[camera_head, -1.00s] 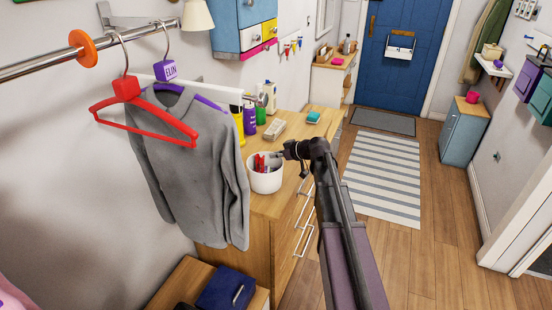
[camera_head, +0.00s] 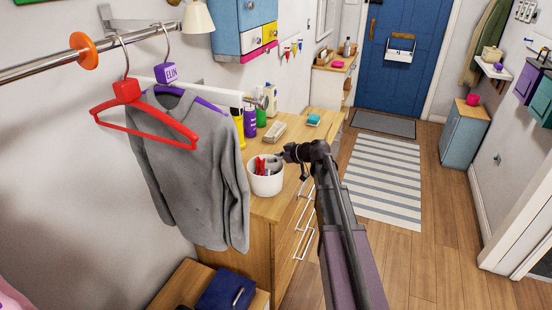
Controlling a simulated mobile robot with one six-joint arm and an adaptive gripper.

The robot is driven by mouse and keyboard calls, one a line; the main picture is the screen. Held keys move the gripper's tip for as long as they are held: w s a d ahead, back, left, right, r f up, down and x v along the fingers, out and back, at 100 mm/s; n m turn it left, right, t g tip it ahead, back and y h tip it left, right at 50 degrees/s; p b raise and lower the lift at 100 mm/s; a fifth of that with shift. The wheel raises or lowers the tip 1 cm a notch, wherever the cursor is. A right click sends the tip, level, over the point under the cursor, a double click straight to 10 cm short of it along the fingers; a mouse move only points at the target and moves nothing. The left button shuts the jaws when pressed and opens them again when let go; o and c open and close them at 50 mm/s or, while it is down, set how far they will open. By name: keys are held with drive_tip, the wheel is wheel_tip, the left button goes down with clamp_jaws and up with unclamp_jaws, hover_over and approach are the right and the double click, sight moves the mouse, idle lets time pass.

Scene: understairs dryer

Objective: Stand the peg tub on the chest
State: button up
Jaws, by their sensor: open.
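The peg tub (camera_head: 266,184) is a white round tub with red and grey items showing above its rim. It stands upright at the near end of the wooden chest's top (camera_head: 284,146). My gripper (camera_head: 281,157) is at the tub's far right rim, with my arm reaching in from the lower right. Its jaws are open, but the fingertips are small and dark here. I cannot tell whether they touch the rim or straddle the tub wall.
A dark blue box (camera_head: 228,288) sits low in front.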

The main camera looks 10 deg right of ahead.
drive_tip(key=shift+r, duration=0.2)
drive_tip(key=p+v, duration=0.5)
drive_tip(key=v, duration=0.7)
drive_tip(key=shift+p, duration=0.4)
drive_tip(key=shift+a+f, duration=0.1)
drive_tip(key=s+a+f+m+g+h, duration=0.1)
drive_tip(key=s+a+f, duration=0.1)
drive_tip(key=s, duration=0.1)
drive_tip(key=s+a+f+m+g+h, duration=0.1)
drive_tip(key=s+a+f+g, duration=0.1)
drive_tip(key=s+a, duration=0.1)
drive_tip(key=s+a+f+g, duration=0.1)
drive_tip(key=s+a+f, duration=0.1)
drive_tip(key=s+a, duration=0.1)
drive_tip(key=shift+s+a+m+g+h, duration=0.15)
drive_tip(key=shift+m+g+h, duration=0.15)
drive_tip(key=shift+m+h, duration=0.1)
drive_tip(key=s+a+f+m+g+h, duration=0.1)
drive_tip(key=s+f+m+g+h, duration=0.1)
drive_tip(key=s, duration=0.4)
drive_tip(key=s+a+f+m+g+h, duration=0.1)
drive_tip(key=s+m+g+h, duration=0.1)
drive_tip(key=s+m+h, duration=0.2)
drive_tip(key=s, duration=0.3)
drive_tip(key=shift+s+f, duration=0.25)
drive_tip(key=shift+f, duration=0.15)
